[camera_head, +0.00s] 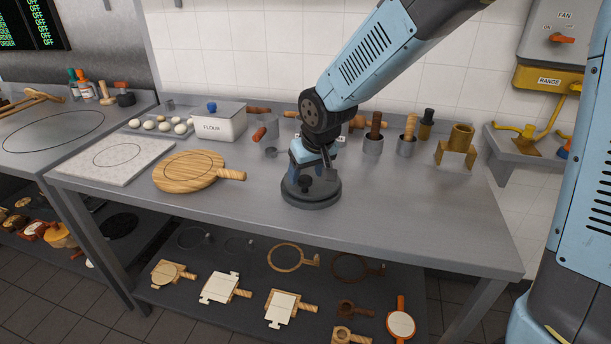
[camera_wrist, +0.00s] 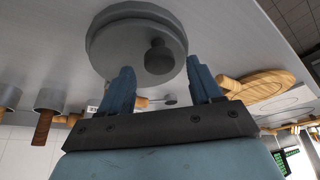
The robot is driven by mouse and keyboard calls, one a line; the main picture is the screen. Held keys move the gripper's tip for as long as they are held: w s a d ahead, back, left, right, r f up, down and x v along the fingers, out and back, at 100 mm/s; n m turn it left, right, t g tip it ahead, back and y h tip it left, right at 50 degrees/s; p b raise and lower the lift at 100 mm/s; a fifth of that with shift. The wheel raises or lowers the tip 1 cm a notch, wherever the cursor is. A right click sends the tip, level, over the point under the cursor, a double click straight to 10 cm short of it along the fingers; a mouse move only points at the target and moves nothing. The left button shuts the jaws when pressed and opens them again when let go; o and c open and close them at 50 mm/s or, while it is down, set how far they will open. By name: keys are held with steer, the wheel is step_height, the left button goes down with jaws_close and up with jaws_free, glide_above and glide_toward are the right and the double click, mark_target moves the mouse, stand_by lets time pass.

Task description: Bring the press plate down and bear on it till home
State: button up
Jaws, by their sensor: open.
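The round grey press (camera_head: 311,194) stands on the metal worktop directly below my gripper. In the wrist view the press plate (camera_wrist: 120,45) shows as a disc on a slightly wider round body, with a short dark knob (camera_wrist: 158,57) near one side. My gripper (camera_head: 316,166) points down over the press. Its two blue fingers (camera_wrist: 162,80) are apart with nothing between them, and their tips overlap the disc's edge in the wrist view. I cannot tell whether they touch it. My gripper partly hides the top of the press, and any gap under the plate cannot be made out.
A round wooden board (camera_head: 187,172) and a white flour box (camera_head: 219,122) stand to the left. Upright tool pots (camera_head: 373,145) and a brass stand (camera_head: 457,147) are at the back right. The worktop right of the press is clear. Tools lie on the shelf (camera_head: 215,315) below.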

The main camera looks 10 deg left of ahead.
steer(key=shift+x, duration=1)
steer(key=shift+c, duration=0.2)
jaws_close()
